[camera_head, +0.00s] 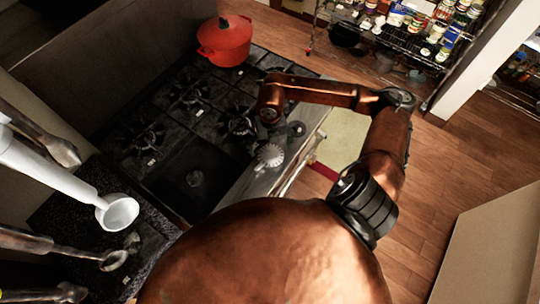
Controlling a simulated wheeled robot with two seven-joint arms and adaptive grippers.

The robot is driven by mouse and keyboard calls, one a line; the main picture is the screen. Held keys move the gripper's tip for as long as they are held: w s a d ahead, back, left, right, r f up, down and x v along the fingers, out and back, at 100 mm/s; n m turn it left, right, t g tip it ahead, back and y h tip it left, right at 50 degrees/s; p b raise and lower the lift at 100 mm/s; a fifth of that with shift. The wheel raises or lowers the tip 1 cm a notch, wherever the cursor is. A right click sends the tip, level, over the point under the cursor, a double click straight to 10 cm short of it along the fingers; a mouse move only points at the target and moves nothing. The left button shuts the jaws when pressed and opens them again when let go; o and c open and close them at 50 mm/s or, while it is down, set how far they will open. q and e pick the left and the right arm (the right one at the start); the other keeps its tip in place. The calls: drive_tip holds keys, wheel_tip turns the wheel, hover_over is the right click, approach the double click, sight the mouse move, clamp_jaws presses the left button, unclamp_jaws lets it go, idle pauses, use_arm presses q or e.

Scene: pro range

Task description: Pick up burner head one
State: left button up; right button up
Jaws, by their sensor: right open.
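A light grey round piece with a toothed rim, which looks like a burner head (269,154), lies near the front edge of the black stove (170,150). A smaller dark round piece (296,128) sits just to its upper right; I cannot tell what it is. My right arm reaches over the stove from the right, and its end with the right gripper (269,112) is above the grey piece in the picture, apart from it. The gripper is open, with its fingers largely hidden by the wrist. My left gripper is out of view.
A red lidded pot (224,42) stands at the stove's far end. Black burners (241,125) and a dark flat plate (190,180) cover the top. A white ladle (118,212) and other utensils are at left. A wire shelf (400,40) is at upper right; the wooden floor is clear.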

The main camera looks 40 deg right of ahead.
sight(271, 153)
drive_tip(key=shift+d+f, duration=0.1)
drive_tip(key=shift+f, duration=1.9)
drive_tip(key=shift+c, duration=0.5)
drive_tip(key=c, duration=1.2)
